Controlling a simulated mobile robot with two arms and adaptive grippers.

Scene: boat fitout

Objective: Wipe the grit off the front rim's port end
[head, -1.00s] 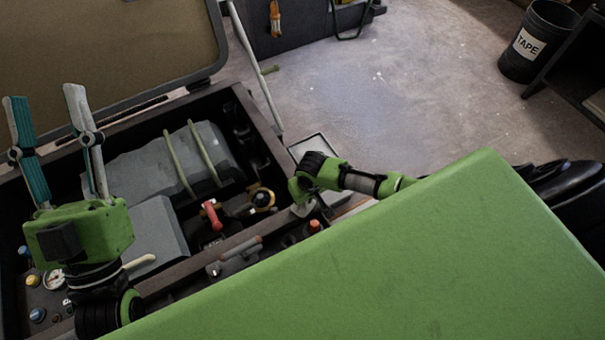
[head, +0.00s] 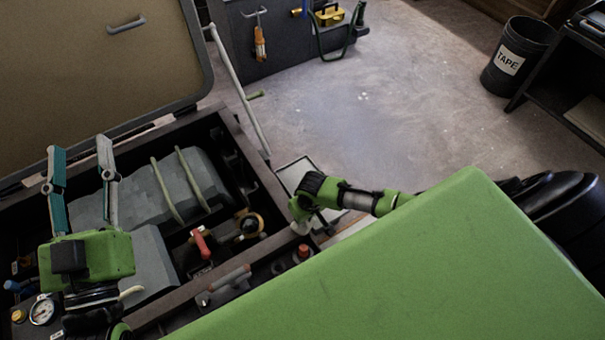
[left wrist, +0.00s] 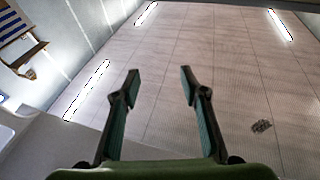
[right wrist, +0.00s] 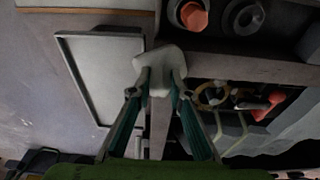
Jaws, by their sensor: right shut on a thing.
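My right gripper (right wrist: 160,85) is shut on a pale, rounded pad (right wrist: 160,66), which is pinched between its fingertips. In the head view the right gripper (head: 303,210) points down at the right corner of the engine box, and the pad (head: 299,228) shows below it. The pad is at the dark front rim (head: 190,290); I cannot tell whether it touches. I cannot make out grit, and my green body hides part of the rim. My left gripper (head: 80,150) is open and empty, raised over the box's left side; its fingers also show apart in the left wrist view (left wrist: 160,80).
A raised lid (head: 100,60) stands behind the box, with a pale strut (head: 240,90) at its right. A red lever (head: 202,243), gauge (head: 42,311) and orange cap (head: 303,251) stick up near the rim. A grey tray (head: 296,174) lies beyond the right corner.

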